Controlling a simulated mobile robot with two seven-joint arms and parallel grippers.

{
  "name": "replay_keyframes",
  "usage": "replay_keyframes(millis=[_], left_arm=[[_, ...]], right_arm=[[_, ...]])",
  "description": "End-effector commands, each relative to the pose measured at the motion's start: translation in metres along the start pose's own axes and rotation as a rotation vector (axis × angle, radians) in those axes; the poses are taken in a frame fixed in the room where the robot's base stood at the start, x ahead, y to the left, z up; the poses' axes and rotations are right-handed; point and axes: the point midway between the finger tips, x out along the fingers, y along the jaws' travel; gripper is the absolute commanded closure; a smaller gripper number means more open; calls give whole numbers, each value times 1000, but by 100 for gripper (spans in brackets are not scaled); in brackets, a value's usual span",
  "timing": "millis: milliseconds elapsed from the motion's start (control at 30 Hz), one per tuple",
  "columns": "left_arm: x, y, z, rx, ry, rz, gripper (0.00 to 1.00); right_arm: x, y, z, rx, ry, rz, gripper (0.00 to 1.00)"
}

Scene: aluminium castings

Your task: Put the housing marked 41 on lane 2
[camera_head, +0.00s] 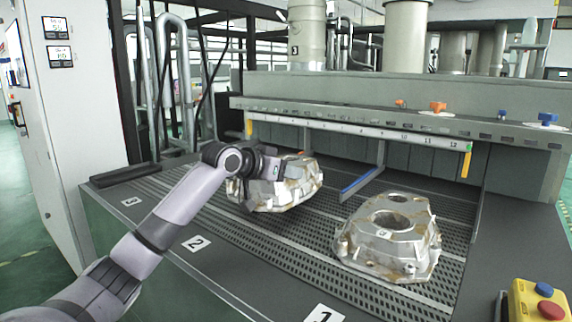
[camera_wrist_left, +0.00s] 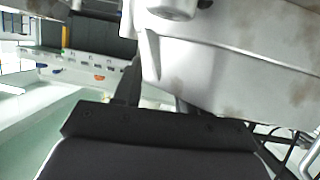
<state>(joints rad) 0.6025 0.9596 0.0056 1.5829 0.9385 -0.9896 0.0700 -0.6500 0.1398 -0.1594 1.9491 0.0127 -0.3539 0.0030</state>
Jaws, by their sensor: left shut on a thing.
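A cast aluminium housing (camera_head: 297,186) with brownish stains is at the far part of the perforated bed, left of the middle. My left gripper (camera_head: 268,176) is shut on its near left side. The housing fills the upper right of the left wrist view (camera_wrist_left: 235,65). No number shows on it, and I cannot tell whether it touches the bed. A second housing (camera_head: 405,251) sits on the right of the bed, near lane plate 1; its small mark is too small to read. The lane 2 plate (camera_head: 197,243) lies on the front edge. My right gripper is not in view.
Lane plates 3 (camera_head: 131,201) and 1 (camera_head: 324,315) also lie on the front edge. A blue-topped divider (camera_head: 362,181) stands between the housings. A numbered rail (camera_head: 380,134) hangs behind. A yellow button box (camera_head: 538,300) is at the front right. The near middle bed is clear.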

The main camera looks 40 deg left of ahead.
Motion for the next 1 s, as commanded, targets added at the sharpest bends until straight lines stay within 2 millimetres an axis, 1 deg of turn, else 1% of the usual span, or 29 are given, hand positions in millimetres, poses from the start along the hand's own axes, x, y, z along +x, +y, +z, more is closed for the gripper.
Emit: replay_keyframes(millis=[33, 200, 300, 400, 600, 633, 700, 1000], left_arm=[[-1, 0, -2, 6, 15, -2, 100], [6, -1, 17, 6, 12, -1, 100], [9, -2, 24, 6, 15, -2, 100], [11, -2, 28, 6, 14, -2, 100], [11, -2, 29, 6, 10, -2, 100], [14, -1, 37, -1, -9, 0, 49], [14, -2, 37, -1, -8, 0, 31], [13, -2, 35, 0, -4, 0, 31]], right_arm=[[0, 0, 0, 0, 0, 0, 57], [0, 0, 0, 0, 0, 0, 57], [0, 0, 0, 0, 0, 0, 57], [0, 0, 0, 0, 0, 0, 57], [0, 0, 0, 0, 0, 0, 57], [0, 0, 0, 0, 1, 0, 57], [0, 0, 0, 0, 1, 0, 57], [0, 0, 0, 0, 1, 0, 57]])
